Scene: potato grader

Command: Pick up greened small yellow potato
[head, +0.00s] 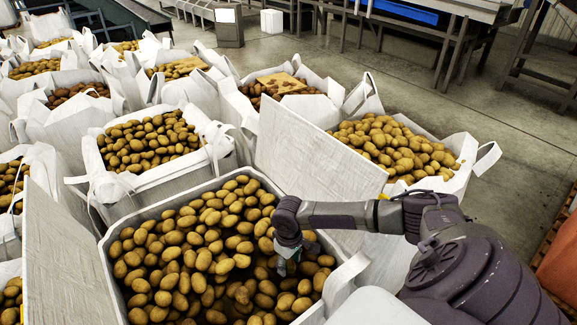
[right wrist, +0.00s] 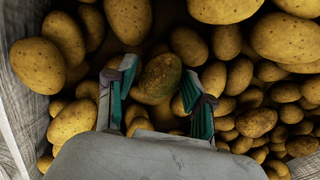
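A greenish small yellow potato (right wrist: 160,75) lies among other potatoes in the right wrist view, just beyond and between the fingertips of my right gripper (right wrist: 157,88). The fingers are apart, with green inner pads, and nothing is clamped between them. In the head view my right gripper (head: 287,262) reaches down into the near bag (head: 112,262) full of yellow potatoes, toward its right side. The greened potato is hidden or too small to tell there. My left gripper does not show.
White bags of potatoes (head: 160,180) stand close together behind and to the left. Upright pale boards (head: 312,155) flank the near bag. Another full bag (head: 400,150) stands behind my right arm. Open concrete floor (head: 300,52) lies at the back, with metal tables beyond.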

